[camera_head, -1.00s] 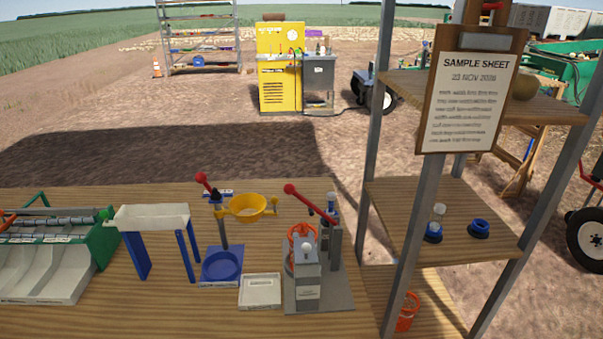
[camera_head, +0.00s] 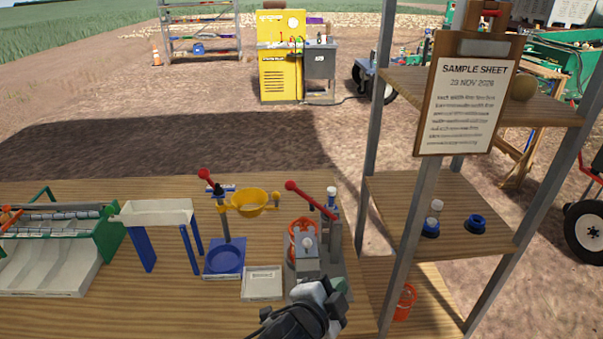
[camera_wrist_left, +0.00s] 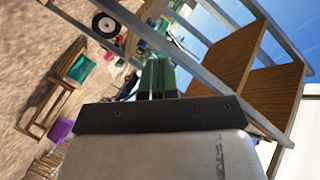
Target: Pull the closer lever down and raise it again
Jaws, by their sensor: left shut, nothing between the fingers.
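A grey press (camera_head: 305,262) stands on the table with a red-handled lever (camera_head: 312,200) slanting up to a red knob at the upper left. To its left, a blue stand (camera_head: 224,259) carries a second lever with a red knob (camera_head: 204,175) beside a yellow bowl (camera_head: 249,203). Both levers are raised. My left gripper (camera_head: 339,285) comes in at the bottom, in front of the press's base and below its lever. It is apart from both levers. In the left wrist view its green fingers (camera_wrist_left: 158,76) are together and empty. My right gripper is not in view.
A small white tray (camera_head: 262,283) lies left of the press. A white trough on blue legs (camera_head: 155,213) stands further left. A metal-framed wooden shelf (camera_head: 440,210) with a hanging clipboard (camera_head: 468,95) stands close to the right. The front left of the table is bare.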

